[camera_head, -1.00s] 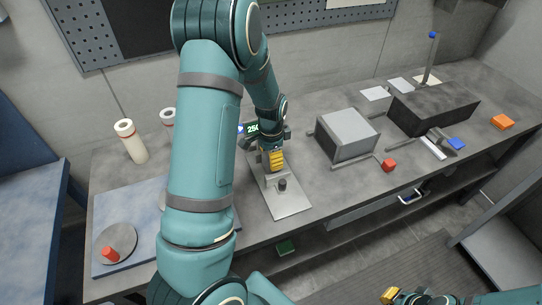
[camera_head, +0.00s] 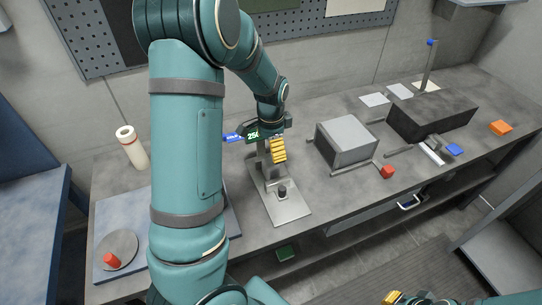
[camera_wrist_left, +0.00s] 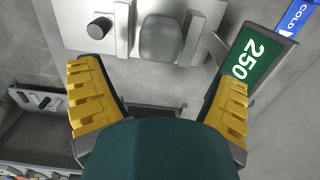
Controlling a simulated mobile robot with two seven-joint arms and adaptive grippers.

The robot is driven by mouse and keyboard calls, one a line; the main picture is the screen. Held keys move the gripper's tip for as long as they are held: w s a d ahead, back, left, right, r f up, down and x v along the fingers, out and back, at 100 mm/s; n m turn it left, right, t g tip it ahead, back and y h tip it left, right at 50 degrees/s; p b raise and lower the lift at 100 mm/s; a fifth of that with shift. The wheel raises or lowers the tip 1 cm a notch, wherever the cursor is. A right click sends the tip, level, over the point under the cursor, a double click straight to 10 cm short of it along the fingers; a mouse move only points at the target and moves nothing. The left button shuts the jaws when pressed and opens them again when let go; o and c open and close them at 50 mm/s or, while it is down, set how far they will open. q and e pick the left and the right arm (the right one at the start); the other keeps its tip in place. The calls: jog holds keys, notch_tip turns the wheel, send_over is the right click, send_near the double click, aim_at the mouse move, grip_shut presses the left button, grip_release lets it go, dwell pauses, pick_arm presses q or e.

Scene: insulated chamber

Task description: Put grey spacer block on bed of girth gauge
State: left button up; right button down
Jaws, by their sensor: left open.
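The girth gauge (camera_head: 290,208) is a pale metal plate on the bench with a dark knob and upright bars. In the left wrist view, the grey spacer block (camera_wrist_left: 160,40) is a rounded grey piece between two upright bars of the gauge (camera_wrist_left: 75,12). It appears to rest on the bed there, touching neither finger. My left gripper (camera_head: 278,150) is over the back of the gauge and hides the block in the head view. Its yellow fingers (camera_wrist_left: 158,105) are wide apart and empty. My right gripper (camera_head: 400,298) shows only partly at the bottom edge.
A green 250 display (camera_head: 252,134) stands close behind my left gripper. A dark block (camera_head: 432,112) stands farther right. A white roll (camera_head: 132,147) stands at left.

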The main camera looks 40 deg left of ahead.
aim_at(271, 162)
pick_arm(q)
jog(key=shift+r, duration=2.4)
jog(key=shift+f, duration=0.1)
